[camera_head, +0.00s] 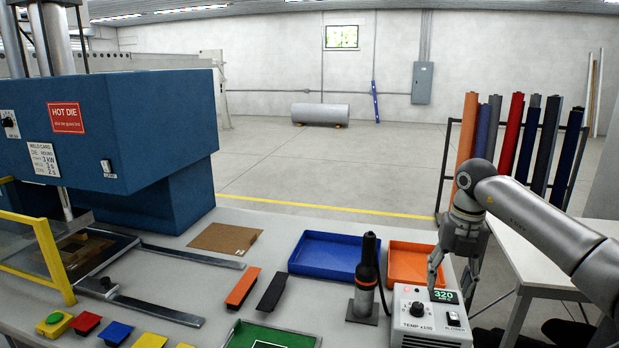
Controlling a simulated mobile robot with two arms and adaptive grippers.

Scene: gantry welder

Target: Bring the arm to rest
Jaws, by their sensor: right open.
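My right arm comes in from the right edge, bent at a grey elbow joint. Its gripper (450,278) points down with its fingers apart and nothing seen between them. It shows over the back of the white temperature control box (428,322), whose display reads 320. I cannot tell whether a finger touches the box. The orange tray (408,262) is just left of the gripper. My left gripper is not in view.
A black-handled tool (367,270) stands upright near the box, beside a blue tray (322,255). The blue hot-die press (135,130) fills the left. A rack of coloured rolls (512,132) and a white side table (548,252) are at right.

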